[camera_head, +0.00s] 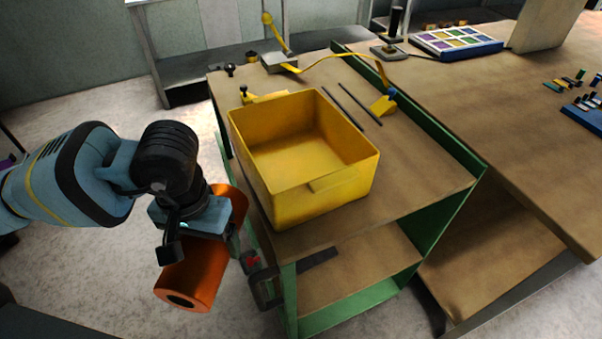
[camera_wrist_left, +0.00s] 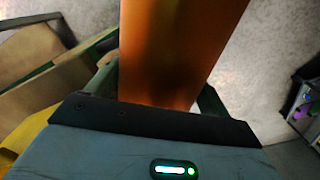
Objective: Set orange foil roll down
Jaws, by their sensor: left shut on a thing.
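The orange foil roll (camera_head: 196,274) is a shiny orange cylinder with a dark hole in its near end. It hangs tilted in the air at the left of the head view, left of the green-framed cart. My left gripper (camera_head: 200,232) is shut around its middle, and the gripper body hides part of it. In the left wrist view the roll (camera_wrist_left: 175,50) fills the upper middle, between the fingers. Pale floor shows beneath the roll. My right gripper is in neither view.
A yellow open bin (camera_head: 325,203), empty, stands on the cart top (camera_head: 420,170) just right of the roll. A lower shelf (camera_head: 350,268) is below. Black thin rods (camera_head: 352,104) and a yellow strap lie behind the bin. A brown workbench (camera_head: 480,90) adjoins at right.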

